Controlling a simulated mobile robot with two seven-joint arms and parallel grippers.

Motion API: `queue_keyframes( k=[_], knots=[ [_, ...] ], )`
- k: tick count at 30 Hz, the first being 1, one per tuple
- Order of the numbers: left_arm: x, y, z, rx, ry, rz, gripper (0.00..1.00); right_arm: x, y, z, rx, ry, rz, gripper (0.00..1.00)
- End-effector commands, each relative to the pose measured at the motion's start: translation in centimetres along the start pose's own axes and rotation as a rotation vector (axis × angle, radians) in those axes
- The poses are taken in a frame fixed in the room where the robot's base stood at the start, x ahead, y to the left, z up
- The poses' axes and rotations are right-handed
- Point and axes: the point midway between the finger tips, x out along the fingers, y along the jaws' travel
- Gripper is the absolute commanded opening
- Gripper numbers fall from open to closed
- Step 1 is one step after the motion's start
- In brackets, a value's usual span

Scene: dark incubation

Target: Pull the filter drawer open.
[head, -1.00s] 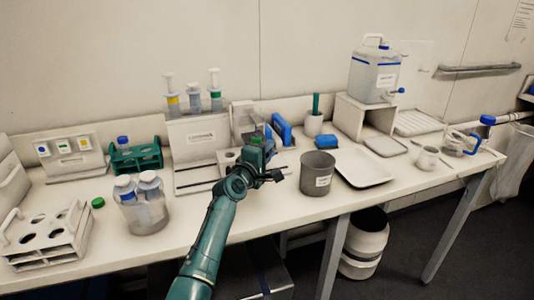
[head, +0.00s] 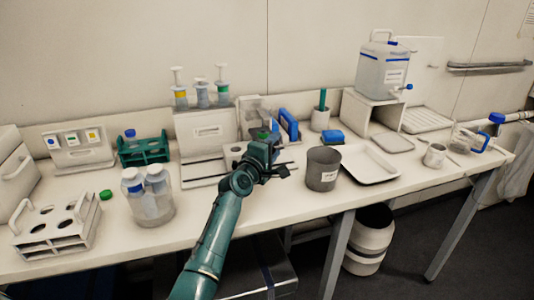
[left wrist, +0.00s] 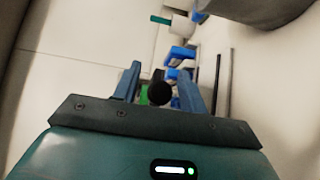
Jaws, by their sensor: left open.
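A white box (head: 190,148) stands at the back of the bench, left of the middle. Its front carries a drawer-like panel with a pale handle or label strip (head: 208,131), and syringe-like tubes stand on top. I cannot confirm that this is the filter drawer; its front looks closed. My left gripper (head: 279,160) is over the bench, right of and in front of this box, apart from it. In the left wrist view its two fingers (left wrist: 160,84) are spread, with a dark round part between them. I see nothing held. My right gripper is not in view.
A grey beaker (head: 323,168) and white tray (head: 371,165) stand right of my left gripper. Capped bottles (head: 148,197), a white rack (head: 60,228) and a green rack (head: 143,151) are to the left. Blue items (head: 288,124) are just behind the gripper.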

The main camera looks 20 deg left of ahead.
Motion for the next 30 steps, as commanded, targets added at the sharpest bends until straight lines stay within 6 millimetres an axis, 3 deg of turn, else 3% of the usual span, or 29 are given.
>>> queue_keyframes(
  k=[6, 18, 24, 30],
  knots=[
    [-3.2, 0.4, -0.1, 0.002, 0.001, -0.004, 0.42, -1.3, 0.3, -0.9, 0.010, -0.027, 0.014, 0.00],
    [-11.2, -0.1, 0.0, 0.001, 0.001, -0.001, 0.42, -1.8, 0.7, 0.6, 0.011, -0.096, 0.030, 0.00],
    [-12.7, 0.0, 0.0, 0.001, 0.000, 0.000, 0.42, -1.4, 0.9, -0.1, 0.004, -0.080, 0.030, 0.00],
    [-12.9, 0.0, 0.0, 0.001, 0.000, -0.001, 0.42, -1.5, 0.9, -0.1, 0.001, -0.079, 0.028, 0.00]
  ],
)
